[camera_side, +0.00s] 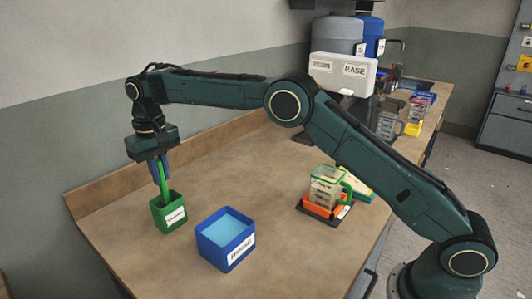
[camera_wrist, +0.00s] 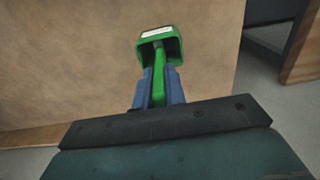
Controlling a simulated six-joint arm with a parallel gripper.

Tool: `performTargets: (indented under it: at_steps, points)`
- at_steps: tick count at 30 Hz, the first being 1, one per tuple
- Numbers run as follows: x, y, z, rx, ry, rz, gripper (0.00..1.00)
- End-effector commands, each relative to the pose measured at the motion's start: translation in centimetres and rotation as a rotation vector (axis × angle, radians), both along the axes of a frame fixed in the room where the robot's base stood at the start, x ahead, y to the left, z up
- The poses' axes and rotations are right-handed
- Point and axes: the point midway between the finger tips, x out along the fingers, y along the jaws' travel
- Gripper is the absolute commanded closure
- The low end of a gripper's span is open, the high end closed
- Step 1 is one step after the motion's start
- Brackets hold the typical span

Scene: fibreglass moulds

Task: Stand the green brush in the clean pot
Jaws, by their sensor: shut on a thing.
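My gripper (camera_side: 161,178) is at the left of the bench, pointing down, shut on the green brush (camera_side: 164,172). The brush handle also shows in the wrist view (camera_wrist: 158,88) between the two blue fingers. A green square pot (camera_side: 171,216) with a white label stands right below my gripper; it also shows in the wrist view (camera_wrist: 141,50). The brush is nearly upright, and its lower end reaches into the pot's opening. The pot wall hides the tip, so I cannot tell whether it touches the bottom. The label is too small to read.
A blue square tub (camera_side: 240,250) of light-blue liquid stands just right of the green pot. A clear jug with a green rim (camera_side: 327,184) sits on an orange-and-black scale (camera_side: 320,211) further right. The bench's raised back edge is behind the pot. The bench between is clear.

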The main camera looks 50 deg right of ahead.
Motion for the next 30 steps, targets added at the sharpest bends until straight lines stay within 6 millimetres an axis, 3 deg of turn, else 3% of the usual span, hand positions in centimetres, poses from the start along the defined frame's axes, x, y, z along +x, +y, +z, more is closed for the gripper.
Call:
performTargets:
  at_steps: [8, 9, 12, 23, 30]
  points:
    - [0.0, 0.0, -0.3, 0.000, 0.001, 0.000, 1.00]
    - [0.0, 0.0, -0.3, 0.000, 0.001, 0.000, 0.82]
    - [0.0, 0.0, -0.3, 0.000, 0.001, 0.000, 0.66]
    - [0.0, 0.0, -0.1, 0.000, 0.000, 0.000, 0.66]
    - [0.1, 0.0, 1.2, 0.001, -0.002, 0.000, 0.66]
